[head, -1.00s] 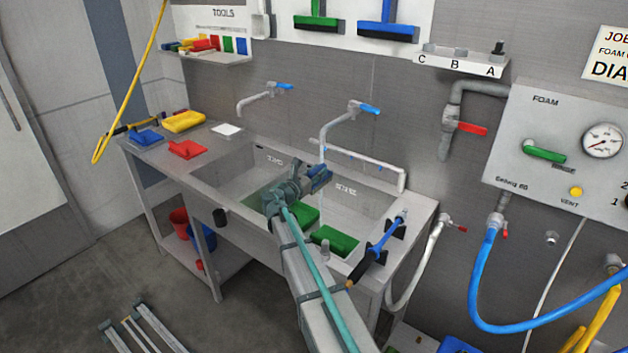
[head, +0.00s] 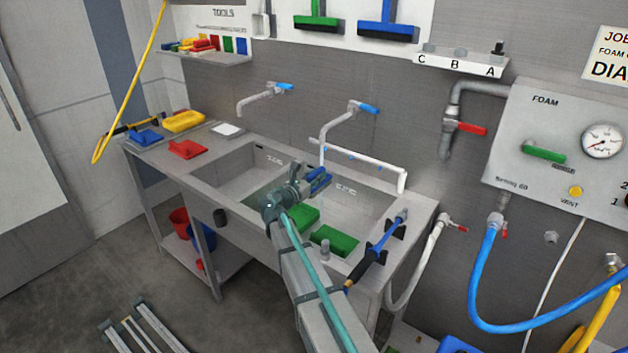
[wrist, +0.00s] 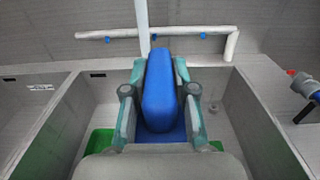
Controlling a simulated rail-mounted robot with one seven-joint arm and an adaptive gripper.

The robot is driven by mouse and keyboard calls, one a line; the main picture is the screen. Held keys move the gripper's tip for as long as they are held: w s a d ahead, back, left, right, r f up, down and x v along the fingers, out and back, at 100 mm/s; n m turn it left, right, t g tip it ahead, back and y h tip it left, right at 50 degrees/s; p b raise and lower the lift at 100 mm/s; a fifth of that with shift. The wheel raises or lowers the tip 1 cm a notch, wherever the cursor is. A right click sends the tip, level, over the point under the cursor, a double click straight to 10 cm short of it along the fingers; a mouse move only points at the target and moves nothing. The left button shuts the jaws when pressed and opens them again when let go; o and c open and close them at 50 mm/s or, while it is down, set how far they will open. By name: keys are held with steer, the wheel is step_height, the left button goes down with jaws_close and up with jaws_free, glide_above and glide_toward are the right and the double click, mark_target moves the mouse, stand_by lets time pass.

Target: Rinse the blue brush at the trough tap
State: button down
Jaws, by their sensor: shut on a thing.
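My gripper (wrist: 160,95) is shut on the blue brush (wrist: 158,80), with one finger on each side of its upright blue part. A wider blue part shows below it. In the head view the brush (head: 320,180) is over the trough (head: 250,152), close to the spout of the tap (head: 340,126). The tap has a blue lever (head: 368,108). In the wrist view the tap's pipe (wrist: 143,25) comes down behind the brush. I cannot tell whether they touch, or whether water is running now.
A white pipe (head: 360,163) runs along the back of the trough. Green blocks (head: 334,240) lie in the basin. A blue-and-black wand (head: 378,250) rests on the right rim. Red (head: 187,149), blue (head: 146,138) and yellow (head: 183,121) tools lie on the left counter.

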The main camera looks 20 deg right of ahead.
steer(key=s, duration=0.6)
stand_by(0.4)
steer(key=shift+r, duration=0.1)
stand_by(1.1)
steer(key=s+r+p, duration=0.2)
steer(key=s+r, duration=0.2)
steer(key=s, duration=0.1)
steer(key=shift+p, duration=0.4)
steer(key=shift+f, duration=0.1)
stand_by(0.4)
